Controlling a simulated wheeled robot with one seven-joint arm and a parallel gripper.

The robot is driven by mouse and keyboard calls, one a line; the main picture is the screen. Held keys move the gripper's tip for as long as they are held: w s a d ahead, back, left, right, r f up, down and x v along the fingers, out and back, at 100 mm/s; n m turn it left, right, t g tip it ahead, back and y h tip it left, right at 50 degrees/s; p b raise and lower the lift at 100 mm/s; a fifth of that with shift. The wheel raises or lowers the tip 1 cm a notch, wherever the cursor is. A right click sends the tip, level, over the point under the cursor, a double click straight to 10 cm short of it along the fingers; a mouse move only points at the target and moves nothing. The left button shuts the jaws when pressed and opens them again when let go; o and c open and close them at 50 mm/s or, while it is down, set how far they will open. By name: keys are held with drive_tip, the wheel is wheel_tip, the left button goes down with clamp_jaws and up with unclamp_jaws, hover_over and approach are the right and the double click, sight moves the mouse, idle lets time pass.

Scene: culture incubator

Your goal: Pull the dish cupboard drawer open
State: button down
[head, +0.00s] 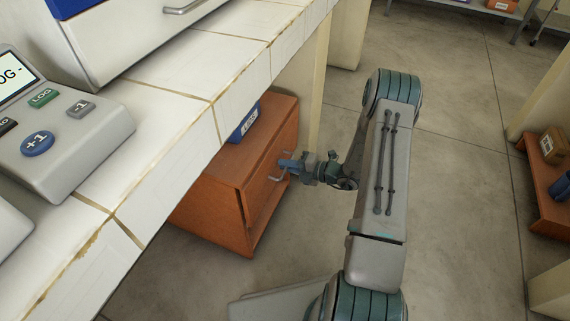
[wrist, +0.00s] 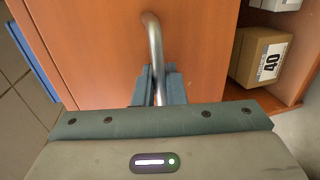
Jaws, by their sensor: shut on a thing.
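The dish cupboard (head: 215,185) is a low reddish-brown wooden unit under the white tiled counter. Its front drawer panel (head: 270,175) carries a metal bar handle (head: 281,162). My gripper (head: 288,166) reaches it from the right and is shut on the handle. In the wrist view, the handle (wrist: 153,45) runs down between the two blue-grey fingers (wrist: 159,88). The panel (wrist: 95,45) fills much of that view. The fingers hide the lower end of the handle.
A blue box (head: 243,124) sits on top of the cupboard. The wrist view shows a cardboard box (wrist: 262,58) marked 40 on an open shelf at right. The tiled counter edge (head: 210,120) overhangs the cupboard. Open floor (head: 450,190) lies to the right.

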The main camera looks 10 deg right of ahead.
drive_tip(key=f+p+v, duration=0.2)
drive_tip(key=v, duration=1.1)
drive_tip(key=d+f+p+v, duration=0.1)
drive_tip(key=f+p+v, duration=0.1)
drive_tip(key=v, duration=1)
drive_tip(key=shift+s+d+f, duration=0.3)
drive_tip(key=shift+s+f, duration=0.3)
drive_tip(key=c, duration=1.8)
unclamp_jaws()
drive_tip(key=shift+c, duration=0.2)
drive_tip(key=p+v, duration=0.2)
drive_tip(key=v, duration=1.1)
drive_tip(key=shift+s+d+p, duration=0.25)
drive_tip(key=shift+d+p, duration=0.05)
drive_tip(key=shift+p, duration=0.1)
drive_tip(key=shift+r, duration=0.1)
